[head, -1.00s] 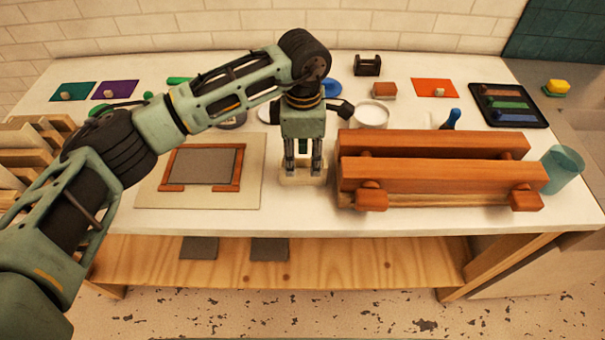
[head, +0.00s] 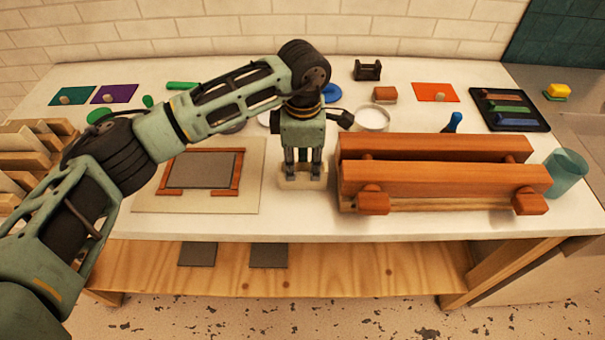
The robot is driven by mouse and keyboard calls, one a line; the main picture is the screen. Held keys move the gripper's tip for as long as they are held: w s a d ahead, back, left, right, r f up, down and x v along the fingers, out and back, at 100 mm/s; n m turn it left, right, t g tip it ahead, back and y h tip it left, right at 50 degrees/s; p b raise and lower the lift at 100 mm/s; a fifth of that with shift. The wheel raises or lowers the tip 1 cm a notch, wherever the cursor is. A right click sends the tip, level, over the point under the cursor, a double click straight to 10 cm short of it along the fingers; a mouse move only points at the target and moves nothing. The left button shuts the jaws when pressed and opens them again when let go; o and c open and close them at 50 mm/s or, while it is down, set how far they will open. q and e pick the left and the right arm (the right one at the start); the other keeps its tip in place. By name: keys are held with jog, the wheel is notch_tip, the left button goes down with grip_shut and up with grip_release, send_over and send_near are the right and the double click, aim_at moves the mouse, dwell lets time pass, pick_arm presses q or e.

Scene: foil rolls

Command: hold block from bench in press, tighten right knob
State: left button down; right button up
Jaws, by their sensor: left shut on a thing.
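The wooden press (head: 440,180) stands on the right half of the bench (head: 420,222). It has two long reddish beams with a gap between them. Its left knob (head: 373,202) and right knob (head: 530,203) are on the front face. My left gripper (head: 303,170) points straight down, to the left of the press, and is shut on a pale cream block (head: 303,182). The block seems to be at bench level; I cannot tell whether it touches the bench. The gripper hides part of it. My right gripper is not in view.
A board with a wooden frame and grey sheet (head: 203,168) lies left of the block. A teal cup (head: 567,173) stands close to the press's right end. A white bowl (head: 372,118) and blue-handled tool (head: 452,122) are behind the press.

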aim_at(301, 167)
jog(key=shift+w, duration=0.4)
pick_arm(q)
jog(key=shift+r, duration=0.1)
jog(key=shift+r+p, duration=1.3)
jog(key=shift+r, duration=1.65)
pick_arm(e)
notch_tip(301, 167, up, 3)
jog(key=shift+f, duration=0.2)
pick_arm(q)
jog(key=shift+a, duration=0.25)
jog(key=s+a+r+m, duration=0.1)
jog(key=s+a+m, duration=1.5)
jog(key=a+m, duration=0.2)
jog(key=shift+a, duration=0.3)
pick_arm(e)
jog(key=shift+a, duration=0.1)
